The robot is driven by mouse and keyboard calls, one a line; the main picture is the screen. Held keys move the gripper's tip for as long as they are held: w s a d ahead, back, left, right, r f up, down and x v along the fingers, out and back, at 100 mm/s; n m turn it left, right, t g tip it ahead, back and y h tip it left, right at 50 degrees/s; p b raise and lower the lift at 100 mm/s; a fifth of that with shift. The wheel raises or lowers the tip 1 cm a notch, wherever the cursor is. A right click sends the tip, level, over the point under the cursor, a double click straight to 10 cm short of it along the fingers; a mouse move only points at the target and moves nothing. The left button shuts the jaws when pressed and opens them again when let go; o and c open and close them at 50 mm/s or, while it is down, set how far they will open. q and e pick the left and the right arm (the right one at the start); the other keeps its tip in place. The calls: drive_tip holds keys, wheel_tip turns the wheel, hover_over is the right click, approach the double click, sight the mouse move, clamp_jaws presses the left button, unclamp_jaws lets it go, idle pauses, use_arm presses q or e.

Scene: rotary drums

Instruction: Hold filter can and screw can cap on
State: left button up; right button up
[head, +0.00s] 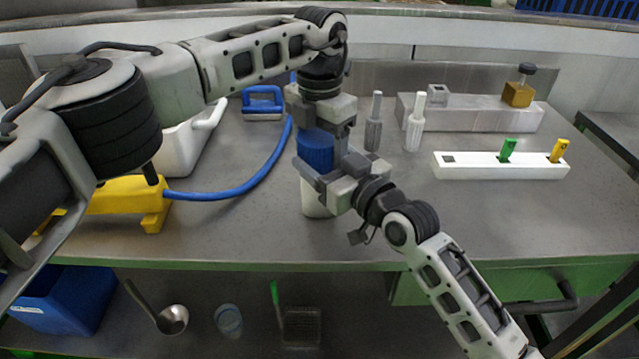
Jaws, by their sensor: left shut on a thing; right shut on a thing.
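The filter can is a white can (313,199) standing upright on the grey table, left of centre. A blue cap (316,150) sits at its top; whether its thread is engaged cannot be seen. My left gripper (318,124) comes down from above and is shut on the blue cap. My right gripper (318,180) reaches in from the lower right and is shut on the white can just below the cap. The grippers hide part of the cap and the can's right side.
A yellow device (125,196) with a blue hose (240,187) and a white container (180,150) stand left. Grey and white bottles (373,134) stand behind to the right. A white block (475,168) with green and yellow handles lies right. The table's front right is clear.

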sight(319, 135)
use_arm(q)
drive_tip(key=shift+a, duration=0.1)
idle(0.7)
drive_tip(key=o, duration=1.1)
drive_tip(key=shift+r, duration=2.3)
drive_tip(key=c, duration=0.3)
wheel_tip(319, 135, up, 4)
drive_tip(key=n, duration=0.4)
drive_tip(key=shift+f, duration=0.25)
drive_tip(key=shift+f, duration=4.05)
